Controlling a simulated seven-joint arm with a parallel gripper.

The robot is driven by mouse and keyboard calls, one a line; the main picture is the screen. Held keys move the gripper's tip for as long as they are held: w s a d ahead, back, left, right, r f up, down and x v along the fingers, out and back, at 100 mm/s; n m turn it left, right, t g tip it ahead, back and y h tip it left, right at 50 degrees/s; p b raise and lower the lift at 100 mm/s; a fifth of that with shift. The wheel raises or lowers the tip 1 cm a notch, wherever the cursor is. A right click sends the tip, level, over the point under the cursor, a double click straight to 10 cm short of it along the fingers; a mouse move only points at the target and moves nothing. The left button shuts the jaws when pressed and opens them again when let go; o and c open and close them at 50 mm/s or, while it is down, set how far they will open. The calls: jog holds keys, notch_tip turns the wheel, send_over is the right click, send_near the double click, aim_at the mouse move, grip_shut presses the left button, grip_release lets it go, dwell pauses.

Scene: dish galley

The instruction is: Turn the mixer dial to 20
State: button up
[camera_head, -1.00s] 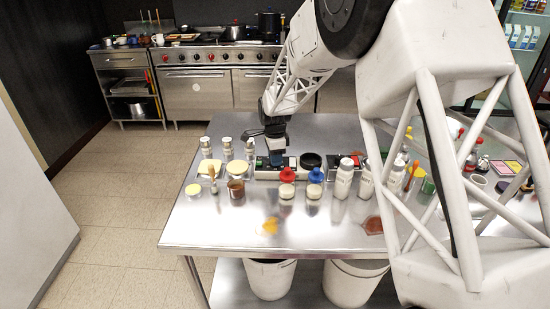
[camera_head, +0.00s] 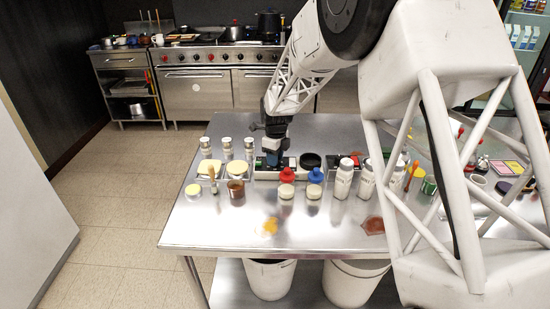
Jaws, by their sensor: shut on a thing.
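A low white device with a dark top and a small green display (camera_head: 259,162) stands on the steel table, behind the red-capped and blue-capped bottles. My gripper (camera_head: 272,159) points down onto its top from behind. The jaws are shut on a small part there, which I take to be the mixer dial; the fingers hide it. The dial's marks and its present setting are too small to read. A round black piece (camera_head: 310,160) lies just right of the device's dark top.
Close in front stand a red-capped bottle (camera_head: 287,176), a blue-capped bottle (camera_head: 315,176) and white shakers (camera_head: 344,180). The table's front strip is mostly free, with two spills.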

dwell(0.4)
jog(key=o, duration=0.9)
jog(key=shift+w+r, duration=0.15)
jog(key=shift+r, duration=3.8)
jog(key=shift+d, duration=0.1)
